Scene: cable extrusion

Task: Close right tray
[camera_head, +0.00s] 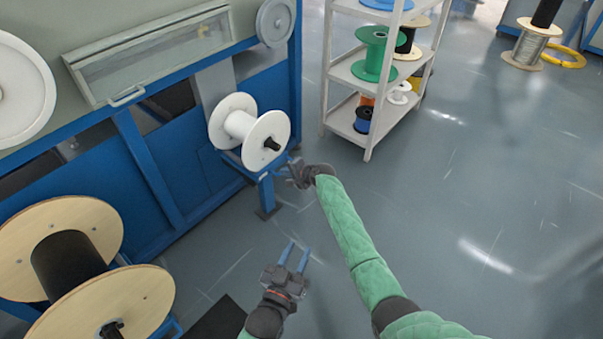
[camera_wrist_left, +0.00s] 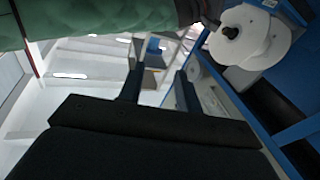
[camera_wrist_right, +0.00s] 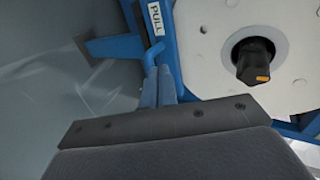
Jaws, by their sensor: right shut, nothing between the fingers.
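The right tray (camera_head: 262,172) is a blue frame below a white spool (camera_head: 238,122). In the right wrist view the tray's blue edge (camera_wrist_right: 166,62) carries a white "PULL" label (camera_wrist_right: 156,18) and a bent blue handle (camera_wrist_right: 154,49). My right gripper (camera_head: 294,170) is at the tray's outer end. In the right wrist view it (camera_wrist_right: 157,82) is shut and empty, its blue fingertips just below the handle; whether they touch it I cannot tell. My left gripper (camera_head: 295,255) is open and empty above the floor, apart from the tray.
A blue machine (camera_head: 185,190) stands behind the tray. A large wooden spool (camera_head: 110,300) is at lower left. A grey shelf (camera_head: 352,75) with coloured spools stands to the right of the tray. The floor (camera_head: 480,200) at right is open.

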